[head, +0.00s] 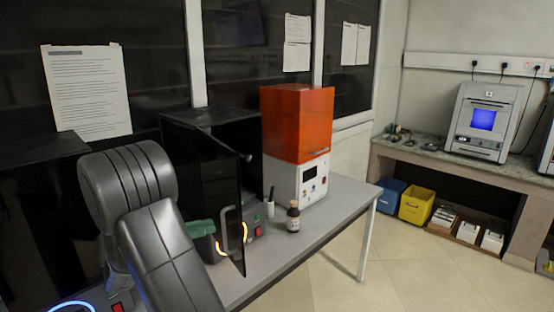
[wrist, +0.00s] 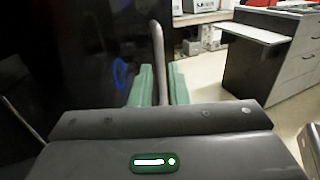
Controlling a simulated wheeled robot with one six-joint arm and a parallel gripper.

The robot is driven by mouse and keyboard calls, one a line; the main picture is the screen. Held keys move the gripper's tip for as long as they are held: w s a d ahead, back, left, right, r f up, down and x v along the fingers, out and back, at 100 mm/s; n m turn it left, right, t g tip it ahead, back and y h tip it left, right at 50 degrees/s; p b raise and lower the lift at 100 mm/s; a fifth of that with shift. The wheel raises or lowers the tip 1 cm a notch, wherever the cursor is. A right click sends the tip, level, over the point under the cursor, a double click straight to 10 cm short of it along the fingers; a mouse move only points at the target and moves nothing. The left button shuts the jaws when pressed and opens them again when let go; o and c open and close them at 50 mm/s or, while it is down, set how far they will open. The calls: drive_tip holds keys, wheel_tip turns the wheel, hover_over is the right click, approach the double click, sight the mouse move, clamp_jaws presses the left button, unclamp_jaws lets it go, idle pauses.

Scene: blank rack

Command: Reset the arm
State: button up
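My gripper (wrist: 160,88) has two green fingers, one on each side of a grey bar handle (wrist: 158,62) in the wrist view. The gap between the fingers is narrow and the handle fills it. In the head view the green fingers (head: 200,228) are beside the curved handle (head: 224,230) on a black door (head: 222,200). This door stands swung out from a black box-shaped machine (head: 215,118) on the bench. My grey arm comes up from the lower left of the head view. The exact finger contact is partly hidden.
An orange-topped white machine (head: 297,125) and a brown bottle (head: 293,217) stand right of the door on the grey bench (head: 345,192). Blue (head: 389,192) and yellow (head: 416,205) bins sit under the far counter. The tiled floor (head: 350,275) at front right is clear.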

drive_tip(key=p+x, duration=0.1)
drive_tip(key=x, duration=0.4)
drive_tip(key=shift+d, duration=0.15)
drive_tip(key=shift+w+d, duration=0.15)
drive_tip(key=shift+d, duration=0.05)
drive_tip(key=shift+d, duration=0.15)
